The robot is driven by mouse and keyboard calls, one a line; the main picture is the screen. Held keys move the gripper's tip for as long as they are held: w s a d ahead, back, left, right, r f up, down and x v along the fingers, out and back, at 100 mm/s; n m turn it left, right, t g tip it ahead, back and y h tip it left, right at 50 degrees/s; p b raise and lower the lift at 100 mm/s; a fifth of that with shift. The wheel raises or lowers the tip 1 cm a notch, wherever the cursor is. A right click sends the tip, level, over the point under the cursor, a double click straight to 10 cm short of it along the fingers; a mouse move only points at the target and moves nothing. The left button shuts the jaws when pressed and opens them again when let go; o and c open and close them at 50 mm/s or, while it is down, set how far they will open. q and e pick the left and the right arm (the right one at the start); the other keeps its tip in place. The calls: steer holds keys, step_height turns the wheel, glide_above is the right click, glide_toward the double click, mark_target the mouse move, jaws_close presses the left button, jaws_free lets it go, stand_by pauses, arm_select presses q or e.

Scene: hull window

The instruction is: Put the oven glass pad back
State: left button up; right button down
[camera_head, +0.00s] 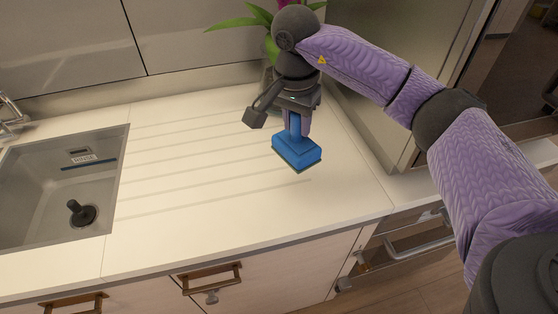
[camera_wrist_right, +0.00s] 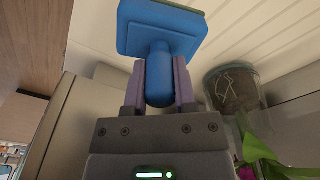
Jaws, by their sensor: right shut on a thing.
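The oven glass pad (camera_head: 297,151) is a blue block with a blue handle and a thin green layer on its underside. In the head view it is over the right part of the white counter. My right gripper (camera_head: 293,124) is shut on its handle, with the block hanging below the fingers. In the right wrist view the pad (camera_wrist_right: 160,30) shows with its handle between the two purple fingers of the right gripper (camera_wrist_right: 158,85). I cannot tell how far the pad is above the counter. My left gripper is not in view.
A sink (camera_head: 60,190) with a black plug lies at the left of the counter (camera_head: 190,215). A plant (camera_head: 240,22) stands at the back, partly behind my arm; its pot (camera_wrist_right: 232,88) shows in the wrist view. A steel appliance (camera_head: 405,50) stands at the right. The counter's middle is clear.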

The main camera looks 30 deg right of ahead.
step_height(320, 180, down, 10)
steer(key=shift+d+r+b, duration=0.1)
steer(key=shift+d+b, duration=0.05)
steer(key=shift+b, duration=0.75)
steer(key=shift+c, duration=2.1)
jaws_free()
steer(key=r, duration=0.3)
steer(key=r+p, duration=0.1)
steer(key=r, duration=0.3)
steer(key=a+r+p, duration=0.1)
steer(key=r, duration=0.3)
steer(key=shift+s+r, duration=0.1)
steer(key=shift+s, duration=0.05)
steer(key=shift+r, duration=0.45)
